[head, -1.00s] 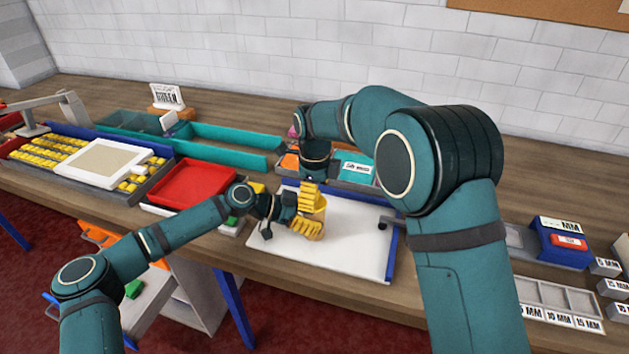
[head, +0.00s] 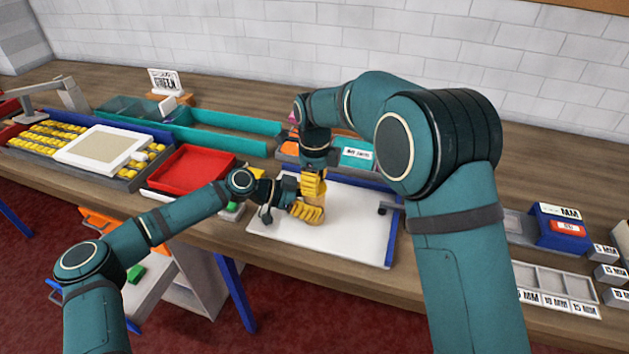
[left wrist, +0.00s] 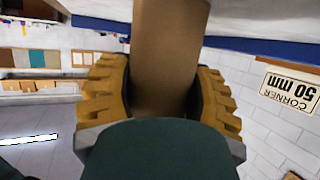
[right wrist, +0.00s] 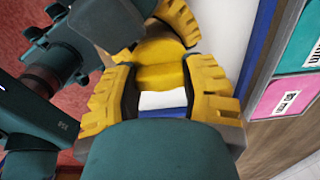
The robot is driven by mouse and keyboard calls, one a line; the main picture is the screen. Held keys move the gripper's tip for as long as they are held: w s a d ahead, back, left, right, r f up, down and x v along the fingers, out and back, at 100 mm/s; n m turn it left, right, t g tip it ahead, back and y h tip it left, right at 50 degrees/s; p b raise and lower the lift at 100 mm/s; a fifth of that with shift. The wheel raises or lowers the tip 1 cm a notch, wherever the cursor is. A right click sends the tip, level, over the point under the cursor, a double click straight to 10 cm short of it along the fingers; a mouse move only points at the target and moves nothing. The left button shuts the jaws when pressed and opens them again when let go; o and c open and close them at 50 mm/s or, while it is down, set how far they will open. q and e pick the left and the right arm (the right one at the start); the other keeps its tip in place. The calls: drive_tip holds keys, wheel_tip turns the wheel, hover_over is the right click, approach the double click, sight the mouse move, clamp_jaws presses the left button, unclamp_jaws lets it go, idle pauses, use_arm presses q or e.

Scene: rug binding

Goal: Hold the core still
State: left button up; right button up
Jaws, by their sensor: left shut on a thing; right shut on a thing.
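The core is a brown cardboard tube (left wrist: 168,55), seen close up in the left wrist view. My left gripper (head: 306,211) is shut on it, with a ridged yellow finger on each side. In the head view the grippers mostly hide the core, and a tan patch (head: 320,199) of it shows over the white board (head: 350,225). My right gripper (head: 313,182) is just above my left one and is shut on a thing. A smooth yellow piece (right wrist: 160,70) shows at its fingertips in the right wrist view. I cannot tell how that piece meets the core.
A red tray (head: 190,171) stands left of the board. Bins with labels (head: 357,154) stand behind it. A blue strip (head: 392,235) edges the board's right side. Grey size blocks (head: 617,271) and a compartment tray (head: 550,287) lie at the right. The board's front is clear.

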drive_tip(key=shift+r, duration=0.15)
idle(0.3)
drive_tip(key=shift+r, duration=4.1)
use_arm(q)
drive_tip(key=o, duration=1.4)
drive_tip(key=shift+a, duration=0.15)
drive_tip(key=v, duration=1.1)
drive_tip(key=shift+a+r, duration=0.15)
drive_tip(key=shift+a, duration=0.2)
